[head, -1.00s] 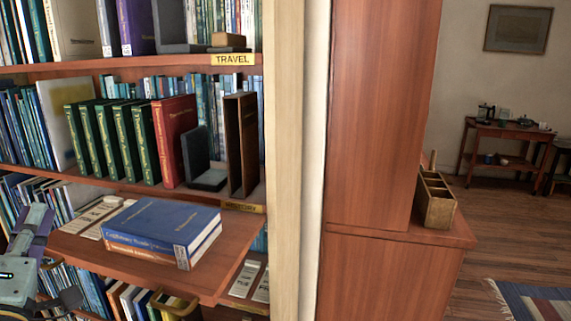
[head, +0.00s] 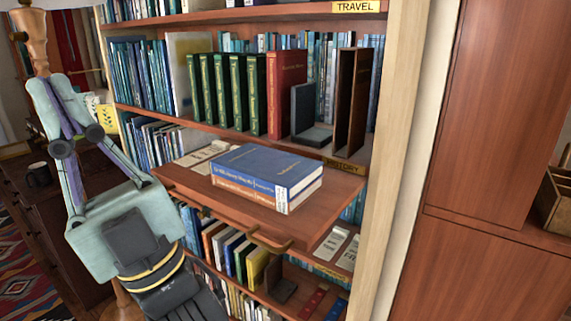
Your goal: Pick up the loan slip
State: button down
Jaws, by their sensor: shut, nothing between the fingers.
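Pale printed slips lie in two places, and I cannot tell which is the loan slip. Some slips (head: 203,156) lie at the back left of the pull-out shelf (head: 312,222), behind two stacked books. Two more slips (head: 329,244) (head: 348,254) lie side by side on the shelf below, at its right end. My gripper (head: 192,302) is at the bottom edge, left of and in front of the bookcase, apart from all the slips. It is shut and empty, and its tips are not clearly seen.
A blue book (head: 268,168) lies on an orange-and-white book (head: 250,190) on the pull-out shelf. The shelf juts out, with a curved handle (head: 268,240) below its front edge. Upright books fill the shelves. A dark cabinet (head: 50,215) stands at the left.

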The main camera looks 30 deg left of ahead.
aim_at(218, 148)
jog(key=u, duration=1.3)
